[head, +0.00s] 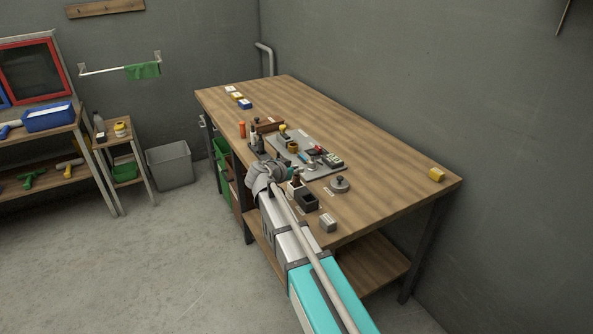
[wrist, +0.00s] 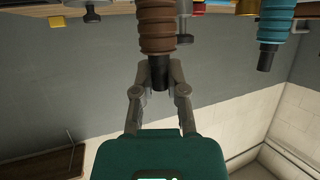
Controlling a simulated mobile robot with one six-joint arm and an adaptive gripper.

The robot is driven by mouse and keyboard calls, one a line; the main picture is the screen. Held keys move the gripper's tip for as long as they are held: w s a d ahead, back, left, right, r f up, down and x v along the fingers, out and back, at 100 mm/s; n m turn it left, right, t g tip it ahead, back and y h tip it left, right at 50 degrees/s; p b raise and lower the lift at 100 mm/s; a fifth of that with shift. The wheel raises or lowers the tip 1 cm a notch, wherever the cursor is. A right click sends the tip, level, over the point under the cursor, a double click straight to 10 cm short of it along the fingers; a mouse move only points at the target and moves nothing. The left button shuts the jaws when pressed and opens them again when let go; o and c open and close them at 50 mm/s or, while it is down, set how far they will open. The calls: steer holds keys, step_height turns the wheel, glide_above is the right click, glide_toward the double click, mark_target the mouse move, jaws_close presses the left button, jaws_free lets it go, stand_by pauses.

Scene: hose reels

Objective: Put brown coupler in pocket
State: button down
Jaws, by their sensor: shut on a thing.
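In the wrist view the brown coupler (wrist: 158,28) is a ribbed brown cylinder with a dark stem. My gripper (wrist: 160,82) is shut on that stem, with one finger on each side. The picture is upside down, with the tabletop along its top edge, so the stem points up. The coupler's far end is cut off, so I cannot tell whether it touches anything. In the head view my wrist is over the near edge of the bench, and the fingers are too small to make out. A grey board (head: 320,171) holds several small parts; I cannot tell which spot is the pocket.
A blue ribbed coupler (wrist: 272,22) stands beside the brown one in the wrist view. On the bench (head: 370,160) are a round grey lidded piece (head: 340,184), a dark open box (head: 307,201) and a yellow block (head: 437,174). The bench's right part is mostly clear.

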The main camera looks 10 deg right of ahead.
steer(key=c, duration=0.7)
jaws_free()
steer(key=shift+r, duration=0.15)
steer(key=p+v, duration=0.5)
steer(key=v, duration=0.7)
steer(key=shift+w+a, duration=0.1)
